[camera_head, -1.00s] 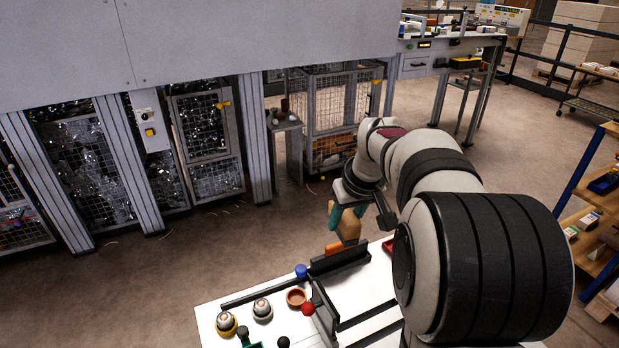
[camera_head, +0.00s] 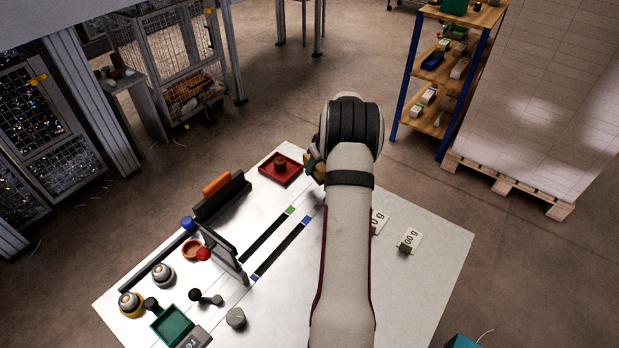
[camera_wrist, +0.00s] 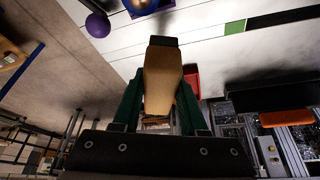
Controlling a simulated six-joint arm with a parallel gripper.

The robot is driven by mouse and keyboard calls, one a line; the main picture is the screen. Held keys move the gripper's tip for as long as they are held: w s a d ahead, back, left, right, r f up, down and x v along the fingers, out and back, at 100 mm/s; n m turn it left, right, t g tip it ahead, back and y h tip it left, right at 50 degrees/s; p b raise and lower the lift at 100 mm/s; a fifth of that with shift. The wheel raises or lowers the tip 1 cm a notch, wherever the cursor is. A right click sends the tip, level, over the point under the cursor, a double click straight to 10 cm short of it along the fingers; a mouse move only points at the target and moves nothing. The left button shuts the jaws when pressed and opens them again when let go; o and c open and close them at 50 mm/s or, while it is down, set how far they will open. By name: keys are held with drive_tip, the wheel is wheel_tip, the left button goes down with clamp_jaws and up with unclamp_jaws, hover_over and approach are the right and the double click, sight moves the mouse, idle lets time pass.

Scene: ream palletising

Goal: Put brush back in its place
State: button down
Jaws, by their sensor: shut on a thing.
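The brush (camera_wrist: 162,80) is a tan, wood-coloured block with a dark end, in the middle of the wrist view. My gripper (camera_wrist: 158,100) is shut on it, with a green finger on each side. The dark end points toward the white table (camera_wrist: 130,45). In the head view my gripper (camera_head: 313,165) is at the table's far edge, just right of the red tray (camera_head: 269,177), largely hidden by my own wrist. Only a small tan part of the brush shows there. I cannot tell which spot is the brush's place.
A round brown piece (camera_head: 281,165) sits in the red tray. Left of it stand a black holder (camera_head: 232,199) with an orange block (camera_head: 217,184), and a dark upright plate (camera_head: 226,255). A shelf (camera_head: 435,90) stands beyond the table.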

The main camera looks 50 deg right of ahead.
sight(310, 186)
drive_tip(key=shift+w+a+f, duration=0.1)
drive_tip(key=shift+w+f, duration=0.25)
drive_tip(key=shift+w, duration=0.2)
drive_tip(key=shift+w+f, duration=0.35)
drive_tip(key=shift+w, duration=0.2)
drive_tip(key=shift+f, duration=1.9)
drive_tip(key=shift+f, duration=0.1)
drive_tip(key=shift+c, duration=2.2)
unclamp_jaws()
